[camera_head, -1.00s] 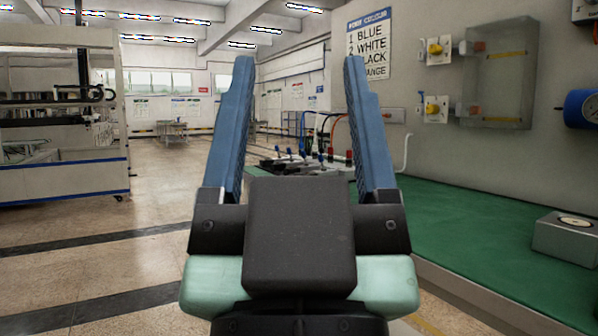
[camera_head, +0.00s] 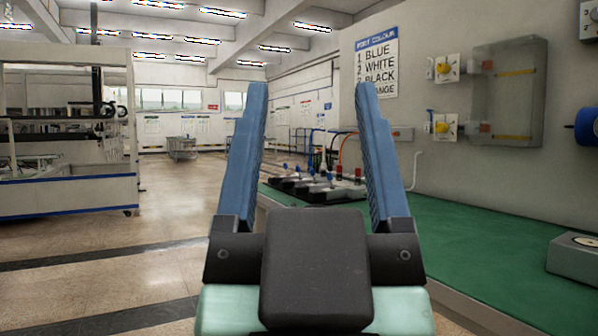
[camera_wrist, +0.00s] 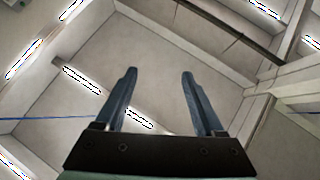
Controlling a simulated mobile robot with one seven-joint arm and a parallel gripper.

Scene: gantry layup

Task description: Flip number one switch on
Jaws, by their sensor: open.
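My gripper (camera_head: 311,92) is open and empty, its two blue fingers pointing up in the middle of the head view. In the wrist view my gripper (camera_wrist: 158,76) shows against the ceiling, with nothing between the fingers. A row of switch-like devices with blue tops (camera_head: 305,182) sits on the green bench, beyond and between the fingers, partly covered by the right finger. Two yellow-knobbed wall units, an upper one (camera_head: 444,69) and a lower one (camera_head: 442,127), are on the wall at right. I cannot tell which is the number one switch.
The green bench (camera_head: 480,235) runs along the right wall, with a grey box (camera_head: 576,257) at its near right. A wall sign (camera_head: 377,62) lists port colours. A blue-edged frame (camera_head: 65,197) stands at left. The tiled floor between is clear.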

